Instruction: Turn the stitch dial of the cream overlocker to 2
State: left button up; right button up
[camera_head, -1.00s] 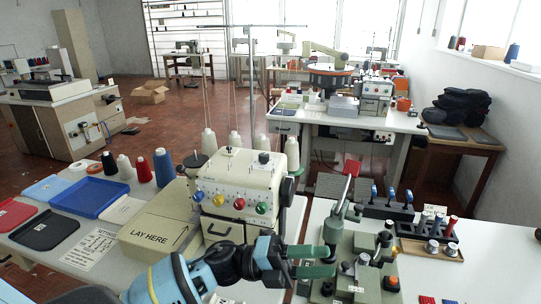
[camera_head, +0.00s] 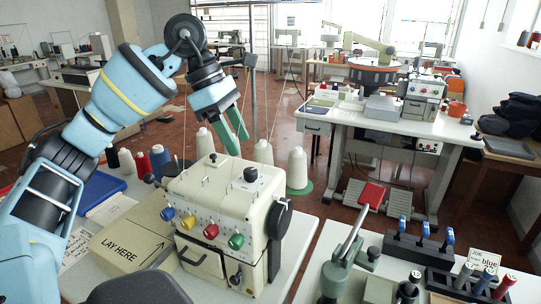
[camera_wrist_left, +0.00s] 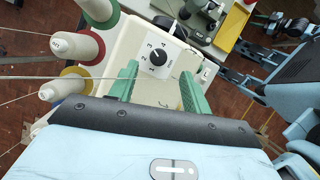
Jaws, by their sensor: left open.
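The cream overlocker (camera_head: 197,192) stands on the left table, with a row of coloured knobs on its front and a large dark handwheel on its right side. Its stitch dial is a black knob (camera_head: 251,174) on top; in the left wrist view the dial (camera_wrist_left: 158,56) sits on a white plate marked with numbers including 2, 3 and 4. Its exact setting is too small to tell. My left gripper (camera_head: 238,137) is open and empty, above and behind the machine top. In the left wrist view its green fingers (camera_wrist_left: 157,83) are apart, with the dial beyond them.
Thread cones (camera_head: 297,169) stand behind the overlocker. A "LAY HERE" board (camera_head: 130,238) and a blue tray (camera_head: 98,193) lie to its left. A green press-like device (camera_head: 345,270) and a rack with blue levers (camera_head: 418,246) occupy the right table.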

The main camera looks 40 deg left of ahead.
aim_at(249, 170)
pick_arm(q)
jog(key=x, duration=0.5)
jog(key=shift+s+a+f, duration=0.15)
jog(key=shift+s+a, duration=0.1)
jog(key=shift+a, duration=0.05)
jog(key=shift+x, duration=0.85)
pick_arm(e)
jog(key=shift+s+f, duration=0.45)
jog(key=shift+s, duration=0.05)
pick_arm(q)
jog(key=c, duration=1)
pick_arm(e)
jog(key=shift+s, duration=0.25)
